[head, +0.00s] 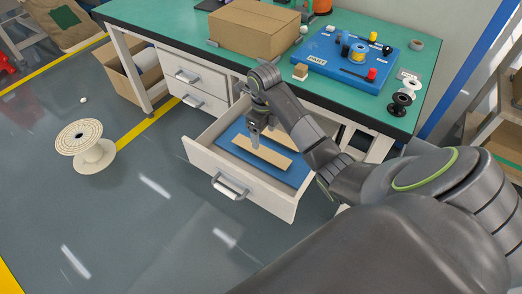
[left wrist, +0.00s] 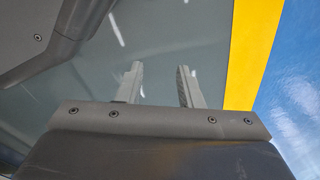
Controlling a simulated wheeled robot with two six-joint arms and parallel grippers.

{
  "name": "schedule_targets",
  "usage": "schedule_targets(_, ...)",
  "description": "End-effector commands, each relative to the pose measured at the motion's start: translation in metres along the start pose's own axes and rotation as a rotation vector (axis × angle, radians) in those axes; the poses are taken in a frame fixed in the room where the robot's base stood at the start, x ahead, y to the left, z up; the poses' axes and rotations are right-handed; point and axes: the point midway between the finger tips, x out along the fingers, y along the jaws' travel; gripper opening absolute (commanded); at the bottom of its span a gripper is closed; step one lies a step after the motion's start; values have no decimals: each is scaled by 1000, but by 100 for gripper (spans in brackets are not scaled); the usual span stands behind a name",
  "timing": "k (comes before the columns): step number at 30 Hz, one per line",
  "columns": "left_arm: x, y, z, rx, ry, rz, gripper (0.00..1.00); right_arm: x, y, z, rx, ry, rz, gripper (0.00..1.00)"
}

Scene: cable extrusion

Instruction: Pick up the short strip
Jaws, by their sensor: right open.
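An open white drawer (head: 232,168) with a blue lining holds two tan strips lying side by side. The nearer strip (head: 272,158) lies flat on the blue lining. The farther strip (head: 283,140) is partly hidden behind my right gripper, so I cannot tell for sure which strip is the short one. My right gripper (head: 262,143) points down over the drawer, open and empty, close to the strips. I cannot tell whether its fingertips touch anything. My left gripper (left wrist: 160,80) shows in the left wrist view, fingers apart and empty, above the grey floor.
The green workbench (head: 170,22) above the drawer carries a cardboard box (head: 253,30) and a blue board (head: 340,60) with small parts. Black and white spools (head: 400,103) stand near its right edge. A large cable reel (head: 85,145) stands on the open floor at left.

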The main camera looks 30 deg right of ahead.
Motion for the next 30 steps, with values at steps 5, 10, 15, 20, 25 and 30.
schedule_targets(5, -11, 6, -12, -12, 0, 12, 33, 10, 0, 0, 0, 0, 0, 67)
schedule_targets(10, -23, 9, -21, -20, -1, 21, 33, 15, 0, 0, 0, 0, 0, 67)
schedule_targets(15, -29, 11, -24, -23, -4, 26, 33, 16, 0, 1, 0, 0, 0, 67)
schedule_targets(20, -34, 12, -27, -27, -3, 30, 33, 19, 0, 2, 0, 0, 0, 67)
schedule_targets(25, -49, 16, -35, -34, -2, 42, 33, 26, 0, 3, 0, 0, 0, 67)
schedule_targets(30, -67, 19, -42, -40, -4, 53, 33, 35, 0, 6, 0, 1, 1, 67)
